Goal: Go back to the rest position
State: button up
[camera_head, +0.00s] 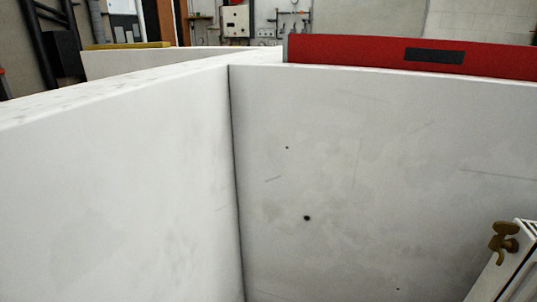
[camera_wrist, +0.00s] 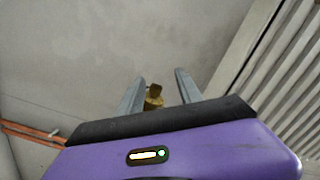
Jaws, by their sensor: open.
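My gripper (camera_wrist: 159,78) shows in the wrist view, with a purple body and two grey fingers spread apart. A small brass-coloured valve or fitting (camera_wrist: 153,97) shows in the gap between the fingers. The fingers do not look closed on it, and I cannot tell how far beyond them it lies. A white ribbed radiator (camera_wrist: 262,58) slants along the right of that view. In the head view, the radiator's edge (camera_head: 510,272) is at the lower right, with a brass-coloured valve (camera_head: 503,241) on it. My gripper and arm are out of the head view.
White partition walls stand at left (camera_head: 130,180) and right (camera_head: 370,170) and meet in a corner. A red panel or case (camera_head: 350,50) shows above the right wall. Copper-coloured pipes (camera_wrist: 35,133) run at the wrist view's left. A wall with fittings (camera_head: 260,20) is far behind.

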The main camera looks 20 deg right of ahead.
jog(key=s+a+n+y, duration=0.5)
jog(key=s+a+n, duration=0.3)
jog(key=n, duration=1)
jog(key=s+a+n+g+y, duration=0.1)
jog(key=s+a+n+y, duration=0.4)
jog(key=n, duration=1.2)
jog(key=s+a, duration=0.4)
jog(key=s, duration=0.2)
jog(key=shift+s+r+n, duration=0.4)
